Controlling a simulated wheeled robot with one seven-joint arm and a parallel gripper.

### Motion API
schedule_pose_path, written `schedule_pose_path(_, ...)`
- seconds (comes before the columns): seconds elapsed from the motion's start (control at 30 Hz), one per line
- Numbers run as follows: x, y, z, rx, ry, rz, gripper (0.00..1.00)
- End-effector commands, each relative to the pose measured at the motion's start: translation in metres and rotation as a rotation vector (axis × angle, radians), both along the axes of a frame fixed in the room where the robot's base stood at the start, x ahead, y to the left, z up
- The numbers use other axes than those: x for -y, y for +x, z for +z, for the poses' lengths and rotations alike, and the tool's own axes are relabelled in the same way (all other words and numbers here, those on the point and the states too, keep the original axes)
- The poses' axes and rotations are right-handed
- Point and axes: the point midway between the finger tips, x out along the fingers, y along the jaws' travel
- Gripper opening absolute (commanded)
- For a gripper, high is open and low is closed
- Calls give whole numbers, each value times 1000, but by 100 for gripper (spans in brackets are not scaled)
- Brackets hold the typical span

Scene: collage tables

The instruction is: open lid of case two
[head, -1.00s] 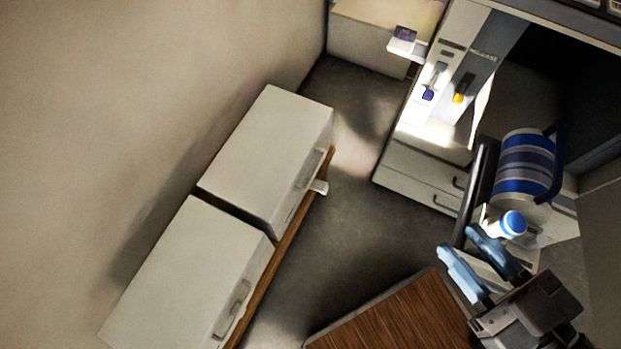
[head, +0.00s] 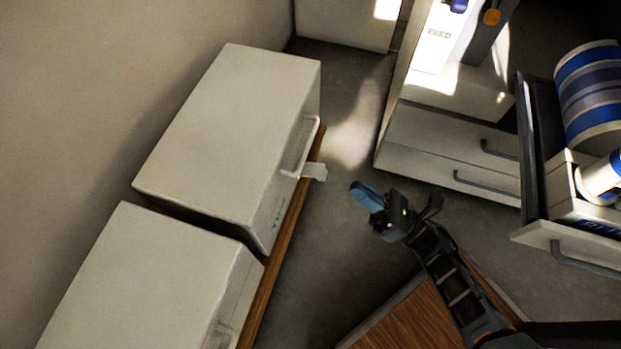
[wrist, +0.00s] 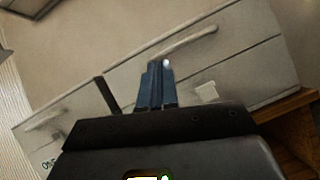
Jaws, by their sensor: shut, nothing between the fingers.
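Two closed white cases stand end to end: a far case (head: 235,130) and a near case (head: 140,290). In the wrist view the far case's handle (wrist: 185,43) and tab (wrist: 207,92) lie just beyond my fingers.
The cases rest on a wooden-edged shelf (head: 283,255). A wooden top (head: 400,320) lies at the bottom, under my arm. At right stand a drawer cabinet (head: 440,150) and an open drawer (head: 560,236) with a blue-striped cylinder (head: 592,95). Grey floor lies between.

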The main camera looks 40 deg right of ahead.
Motion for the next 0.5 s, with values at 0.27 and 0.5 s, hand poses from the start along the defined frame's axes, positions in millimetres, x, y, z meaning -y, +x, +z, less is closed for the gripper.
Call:
schedule_pose_path(0.27, 6, 21, -46, 202, -218, -47, 0)
schedule_pose_path(0.5, -5, 35, -31, 216, -230, -49, 0)
